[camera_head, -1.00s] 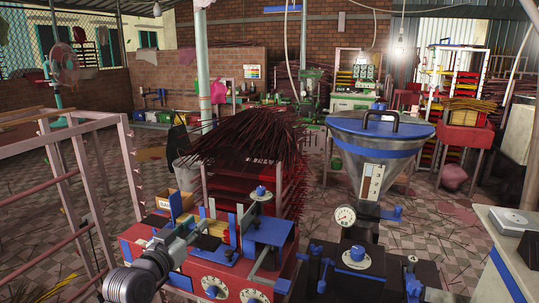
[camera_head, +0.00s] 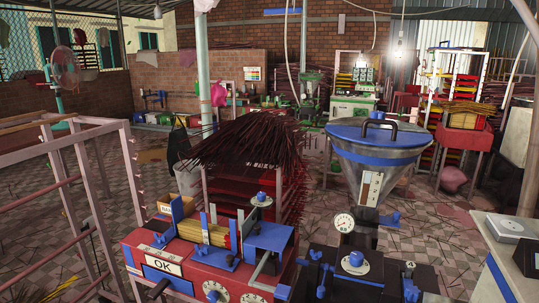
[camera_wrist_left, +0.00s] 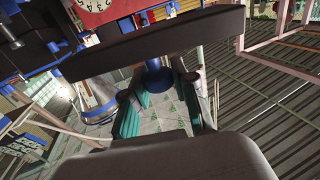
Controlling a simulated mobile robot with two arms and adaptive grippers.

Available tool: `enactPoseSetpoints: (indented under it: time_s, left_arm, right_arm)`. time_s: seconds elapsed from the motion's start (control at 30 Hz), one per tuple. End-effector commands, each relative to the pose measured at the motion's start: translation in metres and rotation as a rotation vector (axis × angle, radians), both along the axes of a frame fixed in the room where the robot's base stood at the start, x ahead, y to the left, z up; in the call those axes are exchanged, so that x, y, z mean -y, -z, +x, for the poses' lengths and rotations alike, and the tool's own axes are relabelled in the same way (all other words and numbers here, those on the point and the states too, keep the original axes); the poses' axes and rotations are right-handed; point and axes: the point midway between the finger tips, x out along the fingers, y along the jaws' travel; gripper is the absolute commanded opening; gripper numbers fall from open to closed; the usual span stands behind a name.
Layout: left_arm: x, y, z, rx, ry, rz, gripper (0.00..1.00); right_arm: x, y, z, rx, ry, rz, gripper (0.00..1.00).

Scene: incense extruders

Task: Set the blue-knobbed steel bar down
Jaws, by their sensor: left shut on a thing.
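In the left wrist view, the dark steel bar (camera_wrist_left: 150,45) lies slantwise across the upper part of the picture. Its blue knob (camera_wrist_left: 156,78) hangs below the middle of the bar, between the fingers. My left gripper (camera_wrist_left: 160,95) is shut on the bar at this knob; the exact contact is partly hidden. In the head view, neither the bar nor my left gripper can be made out. My right gripper is in neither current view.
A red extruder (camera_head: 205,268) with an "OK" plate (camera_head: 161,267) stands at the front, with a yellow stick bundle (camera_head: 203,232) on top. A steel hopper (camera_head: 370,165) with a blue lid is to its right. A white table (camera_head: 508,250) is far right, a pink rack (camera_head: 85,180) left.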

Motion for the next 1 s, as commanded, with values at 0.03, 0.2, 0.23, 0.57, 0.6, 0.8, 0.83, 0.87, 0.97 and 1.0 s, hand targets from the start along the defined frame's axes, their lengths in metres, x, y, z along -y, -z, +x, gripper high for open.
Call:
enactPoseSetpoints:
  time_s: [0.03,0.2,0.23,0.57,0.6,0.8,0.83,0.87,0.97,1.0]
  left_arm:
    - [-0.003,-0.004,-0.012,0.002,-0.019,-0.003,0.00]
    - [-0.011,-0.010,-0.037,0.004,-0.061,-0.001,0.00]
    - [-0.012,-0.011,-0.040,0.005,-0.065,-0.001,0.00]
    - [-0.013,-0.012,-0.045,0.008,-0.074,-0.002,0.00]
    - [-0.013,-0.012,-0.045,0.007,-0.074,-0.002,0.00]
    - [-0.013,-0.012,-0.045,0.007,-0.074,-0.002,0.00]
    - [-0.013,-0.012,-0.045,0.007,-0.074,-0.002,0.00]
    - [-0.013,-0.012,-0.045,0.007,-0.073,-0.002,0.00]
    - [-0.011,-0.014,-0.044,0.008,-0.060,-0.002,0.00]
    - [-0.008,-0.016,-0.043,0.009,-0.048,-0.002,0.00]
  right_arm:
    - [-0.001,-0.002,0.000,0.000,0.001,0.001,0.59]
    - [-0.002,-0.003,0.000,0.000,0.001,0.002,0.59]
    - [-0.002,-0.003,0.000,0.000,0.001,0.002,0.59]
    - [-0.001,-0.004,0.000,0.000,0.000,0.001,0.59]
    - [-0.001,-0.004,0.000,0.000,0.000,0.001,0.59]
    - [0.002,-0.004,0.000,-0.001,-0.002,-0.002,0.59]
    - [0.002,-0.004,0.000,0.000,-0.002,-0.003,0.59]
    - [0.003,-0.004,0.000,0.000,-0.002,-0.003,0.59]
    - [0.003,-0.004,0.000,0.000,-0.002,-0.004,0.59]
    - [0.003,-0.004,0.000,0.000,-0.002,-0.004,0.59]
